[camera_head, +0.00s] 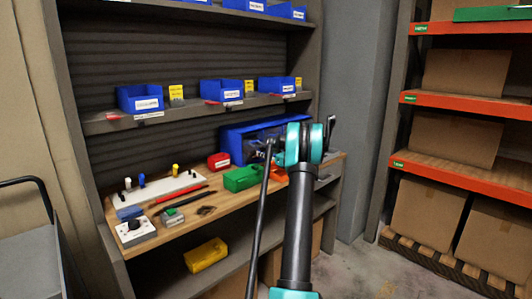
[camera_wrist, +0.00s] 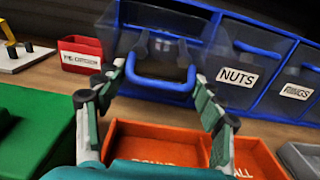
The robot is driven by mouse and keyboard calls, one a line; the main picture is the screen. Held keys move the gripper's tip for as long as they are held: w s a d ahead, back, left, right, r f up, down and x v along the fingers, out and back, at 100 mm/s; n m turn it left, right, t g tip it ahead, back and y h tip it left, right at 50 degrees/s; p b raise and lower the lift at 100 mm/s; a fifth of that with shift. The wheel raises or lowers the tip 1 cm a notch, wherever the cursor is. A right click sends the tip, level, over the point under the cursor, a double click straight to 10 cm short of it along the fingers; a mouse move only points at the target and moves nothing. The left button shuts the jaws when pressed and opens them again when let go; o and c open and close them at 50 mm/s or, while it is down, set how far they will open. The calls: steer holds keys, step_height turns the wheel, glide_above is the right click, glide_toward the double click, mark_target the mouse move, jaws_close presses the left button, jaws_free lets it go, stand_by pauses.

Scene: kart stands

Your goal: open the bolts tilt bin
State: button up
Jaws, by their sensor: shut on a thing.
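The blue tilt-bin unit (camera_head: 232,148) stands at the back of the wooden bench, partly hidden by my arm in the head view. In the wrist view, its leftmost bin has a blue U-shaped handle (camera_wrist: 162,86) and no readable label. The bins to its right read NUTS (camera_wrist: 237,77) and RINGS (camera_wrist: 297,91). My gripper (camera_wrist: 158,72) has one finger at each end of that handle and is shut on it. The handle sits lower and nearer than the neighbouring rims, so this bin looks tipped forward; how far I cannot tell. Dark shapes show inside it.
An orange divided tray (camera_wrist: 155,143) lies in front of the bins, below my gripper. A green box (camera_wrist: 38,125) and a red labelled bin (camera_wrist: 82,53) stand to the left. Blue shelf bins (camera_head: 140,98) line the shelf above. Orange racking (camera_head: 450,105) with cartons stands at the right.

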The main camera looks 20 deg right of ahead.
steer(key=shift+f, duration=0.15)
stand_by(0.3)
steer(key=o, duration=1.7)
steer(key=shift+w, duration=0.1)
steer(key=v, duration=1.2)
